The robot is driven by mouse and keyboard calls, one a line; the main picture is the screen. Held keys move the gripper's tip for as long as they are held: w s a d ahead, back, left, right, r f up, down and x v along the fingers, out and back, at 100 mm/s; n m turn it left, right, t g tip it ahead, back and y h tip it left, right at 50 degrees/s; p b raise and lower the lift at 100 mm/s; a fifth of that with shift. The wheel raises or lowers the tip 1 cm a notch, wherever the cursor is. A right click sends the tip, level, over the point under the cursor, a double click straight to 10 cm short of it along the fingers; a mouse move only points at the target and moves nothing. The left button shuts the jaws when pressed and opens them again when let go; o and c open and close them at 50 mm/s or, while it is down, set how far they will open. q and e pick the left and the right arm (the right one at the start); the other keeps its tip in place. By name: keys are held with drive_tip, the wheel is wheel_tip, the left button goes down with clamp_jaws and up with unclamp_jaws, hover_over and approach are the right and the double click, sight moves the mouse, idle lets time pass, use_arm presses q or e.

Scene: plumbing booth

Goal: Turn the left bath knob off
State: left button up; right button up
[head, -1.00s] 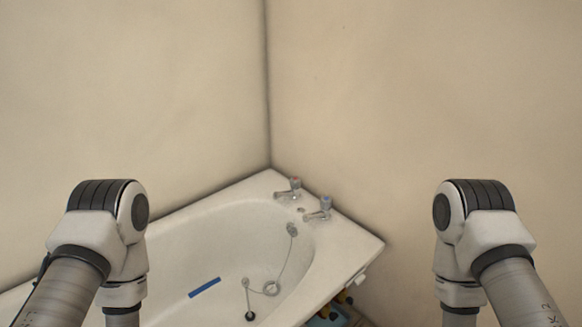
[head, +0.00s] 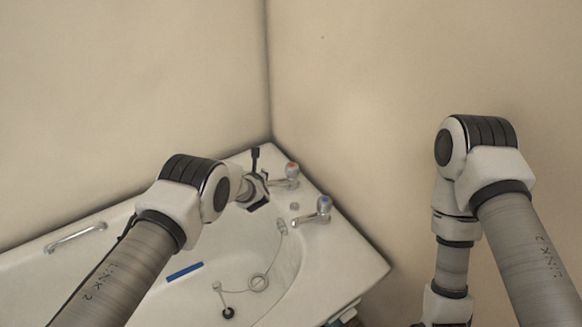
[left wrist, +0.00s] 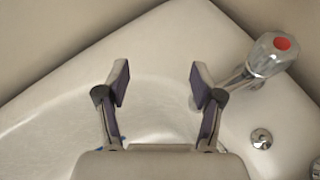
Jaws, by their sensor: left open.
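The left bath knob (head: 291,171) is a chrome tap with a red cap, near the bath's back corner. It also shows at the upper right of the left wrist view (left wrist: 274,54). The right knob (head: 324,207), with a blue cap, stands nearer the front; only a sliver shows in the wrist view. My left gripper (left wrist: 160,83) is open and empty over the bath; the knob is to the right of its fingers, not between them. In the head view the gripper is just left of the red knob, partly hidden by its own wrist. My right gripper is out of view below.
The white bath (head: 352,268) fills the corner between two beige walls. A chain and plug (head: 228,312), a blue strip (head: 185,271) and a grab handle (head: 76,237) show in and on it. A chrome fitting (left wrist: 261,138) sits on the rim between the knobs.

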use_arm(q)
drive_tip(key=n+t+h+b, duration=0.1)
approach(292, 165)
drive_tip(key=w+a+f, duration=0.1)
drive_tip(key=w+a, duration=0.2)
drive_tip(key=w, duration=0.3)
drive_tip(key=shift+s+d+f+h, duration=0.4)
drive_tip(key=shift+s+d+f, duration=0.4)
drive_tip(key=shift+d+f, duration=0.2)
drive_tip(key=shift+s+d+f+b, duration=0.15)
drive_tip(key=shift+d+b, duration=0.1)
drive_tip(key=shift+b, duration=0.2)
drive_tip(key=b+x, duration=0.7)
drive_tip(key=b, duration=1.3)
drive_tip(key=shift+w+a+f, duration=0.1)
drive_tip(key=shift+w+f, duration=0.1)
drive_tip(key=shift+f, duration=0.05)
drive_tip(key=shift+w+b, duration=0.1)
drive_tip(key=shift+b, duration=0.35)
drive_tip(key=shift+r, duration=0.35)
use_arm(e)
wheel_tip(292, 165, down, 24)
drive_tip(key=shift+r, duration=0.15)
use_arm(q)
drive_tip(key=shift+c, duration=0.4)
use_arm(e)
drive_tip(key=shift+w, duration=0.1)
use_arm(q)
drive_tip(key=c, duration=1)
